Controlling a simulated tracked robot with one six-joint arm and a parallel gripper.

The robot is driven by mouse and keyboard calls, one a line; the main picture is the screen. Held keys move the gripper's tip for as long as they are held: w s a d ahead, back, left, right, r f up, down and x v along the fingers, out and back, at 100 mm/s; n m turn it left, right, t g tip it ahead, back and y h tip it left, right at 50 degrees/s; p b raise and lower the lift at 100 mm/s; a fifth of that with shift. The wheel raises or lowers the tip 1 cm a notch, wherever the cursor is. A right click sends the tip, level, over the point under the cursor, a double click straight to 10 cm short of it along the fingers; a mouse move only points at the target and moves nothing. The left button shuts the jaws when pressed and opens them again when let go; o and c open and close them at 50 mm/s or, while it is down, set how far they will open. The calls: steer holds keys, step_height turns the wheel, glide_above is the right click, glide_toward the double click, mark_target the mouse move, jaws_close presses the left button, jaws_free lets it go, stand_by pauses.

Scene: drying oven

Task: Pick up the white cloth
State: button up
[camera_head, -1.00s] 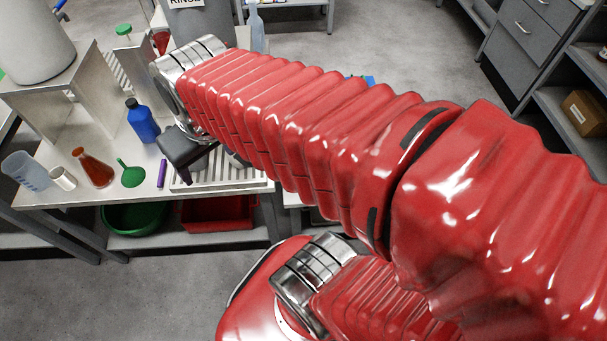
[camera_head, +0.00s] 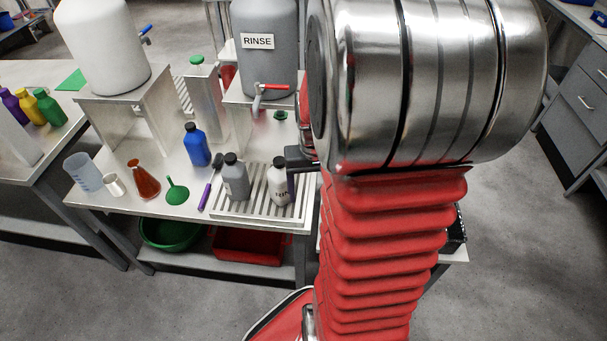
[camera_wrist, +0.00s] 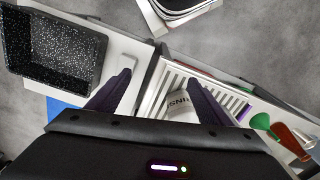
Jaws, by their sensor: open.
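My gripper (camera_wrist: 160,82) is open in the wrist view, its two dark fingers spread apart with nothing held between them. A pale, flat, round-cornered shape (camera_wrist: 128,62) lies on the light surface near the left fingertip. It may be the white cloth, but its outline is faint and I cannot be sure. In the head view no white cloth can be made out; my arm covers the table's right part. A dark part of my gripper (camera_head: 297,160) shows there beside the white bottle (camera_head: 278,184).
The white bottle also shows below my fingers in the wrist view (camera_wrist: 181,106), on a slatted rack (camera_wrist: 158,97). A black speckled tray (camera_wrist: 90,58) stands left. In the head view a grey bottle (camera_head: 236,178) and blue bottle (camera_head: 196,145) stand nearby, with the RINSE tank (camera_head: 264,65) behind.

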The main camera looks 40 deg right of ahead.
steer(key=d+f+m, duration=0.2)
steer(key=d+f, duration=1.2)
steer(key=shift+s+d+f+m, duration=0.15)
steer(key=shift+s+m, duration=0.25)
step_height(320, 180, down, 8)
steer(key=shift+f, duration=0.3)
steer(key=shift+w+f, duration=0.2)
steer(key=shift+f, duration=2.4)
steer(key=shift+c, duration=0.6)
